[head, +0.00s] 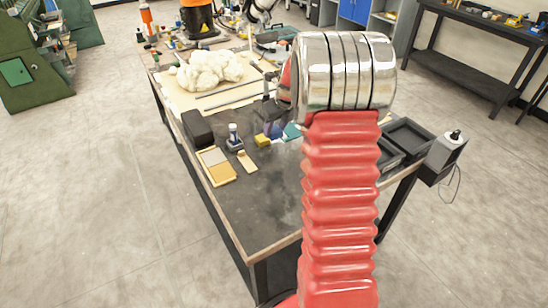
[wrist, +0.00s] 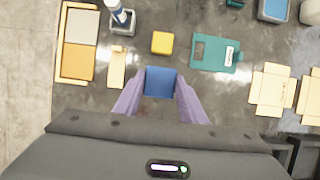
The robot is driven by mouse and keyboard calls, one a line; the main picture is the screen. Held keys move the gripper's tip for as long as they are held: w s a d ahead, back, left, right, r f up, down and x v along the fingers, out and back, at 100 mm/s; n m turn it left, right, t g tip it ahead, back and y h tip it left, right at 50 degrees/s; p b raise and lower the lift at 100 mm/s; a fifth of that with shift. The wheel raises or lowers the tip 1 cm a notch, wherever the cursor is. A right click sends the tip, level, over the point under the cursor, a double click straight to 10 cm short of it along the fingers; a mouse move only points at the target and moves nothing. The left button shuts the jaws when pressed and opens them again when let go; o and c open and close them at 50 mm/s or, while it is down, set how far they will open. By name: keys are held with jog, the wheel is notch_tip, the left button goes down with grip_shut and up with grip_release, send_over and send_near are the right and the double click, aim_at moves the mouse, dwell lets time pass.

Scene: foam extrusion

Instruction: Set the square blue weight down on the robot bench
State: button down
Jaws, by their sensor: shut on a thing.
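The square blue weight (wrist: 160,83) shows in the wrist view between the two purple fingers of my gripper (wrist: 160,94). The fingers are shut on its left and right sides. In the head view my gripper (head: 271,119) is over the middle of the dark robot bench (head: 265,195), partly hidden by my arm. The bench's dark top also shows under the weight in the wrist view. I cannot tell how much gap there is between the weight and the bench.
A yellow block (wrist: 162,43) lies just beyond the weight. A teal plate (wrist: 215,53) is to its right and a small wooden piece (wrist: 117,67) to its left. A yellow-and-grey tray (wrist: 80,42) and a bottle (wrist: 119,17) stand farther left. The front of the bench is clear.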

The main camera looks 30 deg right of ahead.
dwell(0.3)
jog(key=shift+f, duration=3.1)
jog(key=shift+f, duration=1.9)
jog(key=c, duration=1.1)
grip_release()
jog(key=shift+r, duration=0.1)
